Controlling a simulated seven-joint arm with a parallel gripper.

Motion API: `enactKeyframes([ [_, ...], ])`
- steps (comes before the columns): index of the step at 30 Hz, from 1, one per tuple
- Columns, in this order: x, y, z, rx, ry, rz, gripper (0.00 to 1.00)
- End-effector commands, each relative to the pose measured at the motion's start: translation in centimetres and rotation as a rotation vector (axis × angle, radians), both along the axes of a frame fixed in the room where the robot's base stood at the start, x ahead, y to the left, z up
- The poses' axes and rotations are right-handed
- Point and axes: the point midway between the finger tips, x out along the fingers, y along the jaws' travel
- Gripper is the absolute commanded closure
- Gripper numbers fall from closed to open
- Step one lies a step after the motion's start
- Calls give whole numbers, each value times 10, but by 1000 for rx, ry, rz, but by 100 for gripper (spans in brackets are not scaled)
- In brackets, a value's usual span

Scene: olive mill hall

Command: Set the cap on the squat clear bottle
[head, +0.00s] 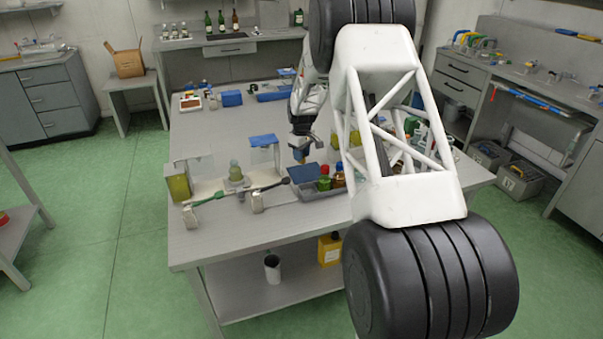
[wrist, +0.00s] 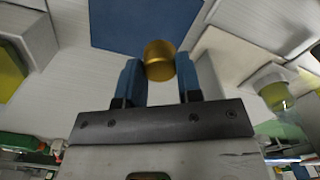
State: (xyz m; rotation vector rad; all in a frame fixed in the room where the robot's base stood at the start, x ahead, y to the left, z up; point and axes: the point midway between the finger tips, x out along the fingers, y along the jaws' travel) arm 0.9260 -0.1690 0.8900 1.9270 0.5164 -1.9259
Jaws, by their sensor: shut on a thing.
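My gripper (head: 302,152) is over the middle of the grey table in the head view. In the wrist view its two blue fingers (wrist: 159,76) are shut on a gold, round cap (wrist: 160,58), held at the fingertips. The cap cannot be made out in the head view. A squat clear bottle with yellow-green contents (head: 236,172) stands upright to the left of my gripper, on a small grey base. What looks like the same bottle shows at the right of the wrist view (wrist: 274,94), apart from the cap.
A green-handled tool (head: 207,198) and a dark-handled tool (head: 268,187) rest on small metal stands in front of the bottle. A grey tray (head: 318,194) with small coloured containers lies to the right. A tall yellow-green container (head: 178,186) stands at left.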

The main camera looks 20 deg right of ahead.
Motion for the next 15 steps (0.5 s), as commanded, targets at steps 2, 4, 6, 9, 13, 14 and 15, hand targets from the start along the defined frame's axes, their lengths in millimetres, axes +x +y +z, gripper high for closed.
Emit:
enactKeyframes([
  [2, 0, 0, 0, 0, 0, 0, 82],
  [4, 0, 0, 0, 0, 0, 0, 82],
  [6, 0, 0, 0, 0, 0, 0, 82],
  [9, 0, 0, 0, 0, 0, -1, 82],
  [13, 0, 2, 4, 0, 0, -7, 82],
  [14, -1, 3, 5, 0, 0, -11, 82],
  [15, -1, 4, 8, 0, 0, -18, 82],
])
